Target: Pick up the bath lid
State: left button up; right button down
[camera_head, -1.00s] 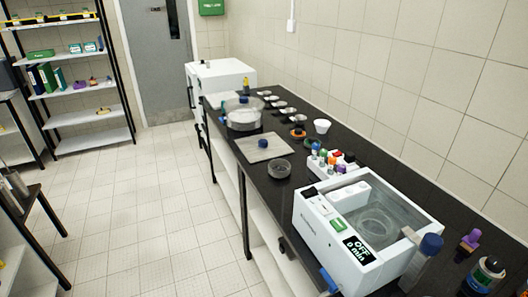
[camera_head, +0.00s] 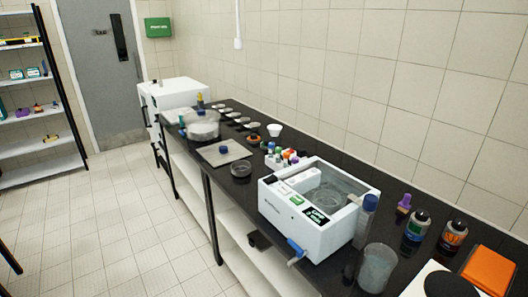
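The bath lid looks to be the flat grey square plate with a blue knob (camera_head: 210,157), lying on the black bench left of the bath. The white bath (camera_head: 284,226) stands on the bench with its top open, a round shape visible inside. It has a small dark display and a green label on its front panel, and a blue tap low at its front. Neither of my grippers is in view.
A dark round dish (camera_head: 240,169) sits between the plate and the bath. Small bottles with coloured caps (camera_head: 283,157) stand behind the dish. A clear round vessel (camera_head: 202,130) is beyond the plate. A glass beaker (camera_head: 377,268) and several bottles stand right of the bath. The tiled floor (camera_head: 110,215) is clear.

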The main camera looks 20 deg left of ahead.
aim_at(220, 153)
jog(key=i+j+z, duration=0.1)
jog(key=z, duration=1.4)
jog(key=j, duration=1.05)
jog(key=k+j, duration=0.15)
jog(key=j, duration=1.95)
jog(key=k+j, duration=0.1)
jog(key=j, duration=1)
jog(key=k+j, duration=0.1)
jog(key=j, duration=0.95)
jog(key=i+z, duration=0.05)
